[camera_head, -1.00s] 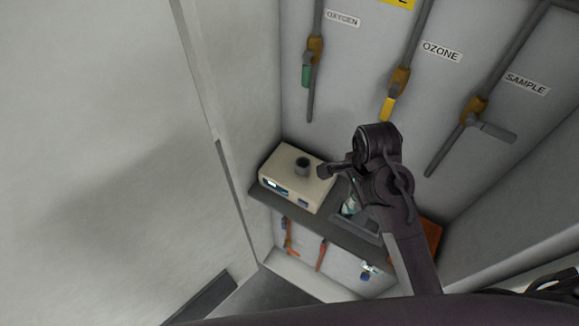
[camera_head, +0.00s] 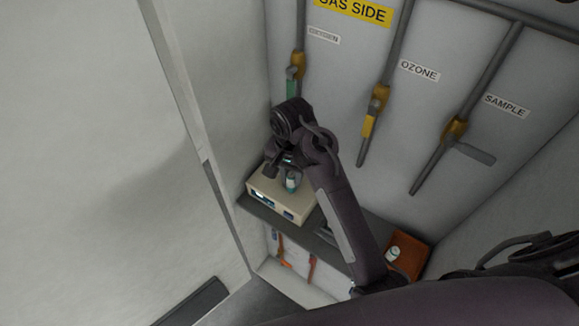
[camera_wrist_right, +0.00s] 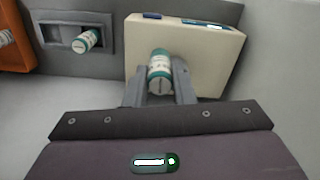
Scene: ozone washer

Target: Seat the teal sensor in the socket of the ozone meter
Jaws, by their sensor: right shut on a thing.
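The ozone meter (camera_head: 300,204) is a cream box with a blue display on the dark shelf, and it also shows in the right wrist view (camera_wrist_right: 215,66). My right gripper (camera_wrist_right: 159,84) is shut on a teal and white sensor (camera_wrist_right: 159,70), which stands between its fingers. In the head view the sensor (camera_head: 292,181) is over the meter's top. The meter's socket is hidden behind the gripper and sensor, so I cannot tell whether the sensor's lower end is in it. My left gripper is not in view.
A grey holder (camera_wrist_right: 48,18) with another teal and white sensor (camera_wrist_right: 86,41) is beside the meter. An orange tray (camera_head: 412,257) holds a white item (camera_head: 393,252). Pipes with valves line the wall above the shelf (camera_head: 380,226). A side wall stands close left of the meter.

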